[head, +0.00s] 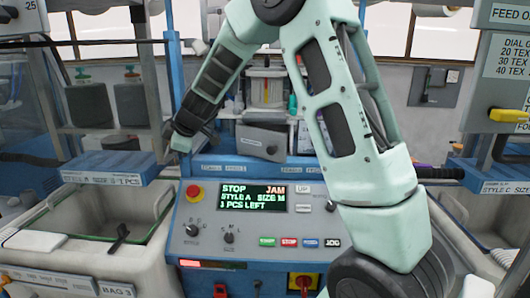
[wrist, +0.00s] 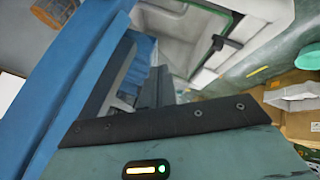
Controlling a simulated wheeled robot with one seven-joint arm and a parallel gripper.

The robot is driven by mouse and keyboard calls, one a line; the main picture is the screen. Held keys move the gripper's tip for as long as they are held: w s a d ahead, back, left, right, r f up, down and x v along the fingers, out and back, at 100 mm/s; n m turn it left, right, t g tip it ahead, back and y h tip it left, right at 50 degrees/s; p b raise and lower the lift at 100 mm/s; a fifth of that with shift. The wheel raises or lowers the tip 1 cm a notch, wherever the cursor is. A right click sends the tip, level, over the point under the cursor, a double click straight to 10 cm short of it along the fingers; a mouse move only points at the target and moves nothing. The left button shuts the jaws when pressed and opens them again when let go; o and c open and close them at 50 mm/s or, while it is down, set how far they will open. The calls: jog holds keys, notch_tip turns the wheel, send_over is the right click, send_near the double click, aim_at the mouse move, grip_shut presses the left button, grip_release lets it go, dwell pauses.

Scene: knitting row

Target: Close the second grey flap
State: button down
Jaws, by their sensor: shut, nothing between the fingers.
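A grey flap (head: 262,139) with a small dark knob sits tilted in the middle of the machine, above the blue labelled ledge. I cannot tell for sure whether it is the second flap, as no other clear flap shows beside it. My gripper (head: 182,142) is shut and empty, left of the grey flap and apart from it, close to the blue upright. Its fingers are hard to make out in the head view. In the wrist view, grey parts (wrist: 122,84) show beyond the dark edge of my wrist, beside a large blue beam (wrist: 78,82).
A control panel (head: 250,215) reads STOP, JAM, STYLE A, SIZE M, 3 PCS LEFT. A pale bin (head: 60,256) with a green rim stands at left. Two dark boxes (head: 90,104) stand behind it. Brown cartons (wrist: 300,92) show at right in the wrist view.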

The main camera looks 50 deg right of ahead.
notch_tip(320, 180, down, 4)
jog(key=a+r+m+t+h, duration=0.1)
jog(key=m+h, duration=0.2)
jog(key=h, duration=0.1)
jog(key=m+g+h+p, duration=0.2)
jog(key=m+g+h, duration=0.45)
jog(key=h, duration=0.85)
send_near(270, 150)
jog(key=shift+m+t, duration=0.25)
jog(key=shift+t, duration=0.2)
jog(key=p+x, duration=0.1)
jog(key=x, duration=0.1)
jog(key=p+x, duration=0.1)
jog(key=x, duration=0.1)
jog(key=p+x, duration=0.1)
jog(key=x, duration=0.2)
jog(key=shift+s+f, duration=0.15)
jog(key=shift+s, duration=0.2)
jog(key=shift+w+d, duration=0.1)
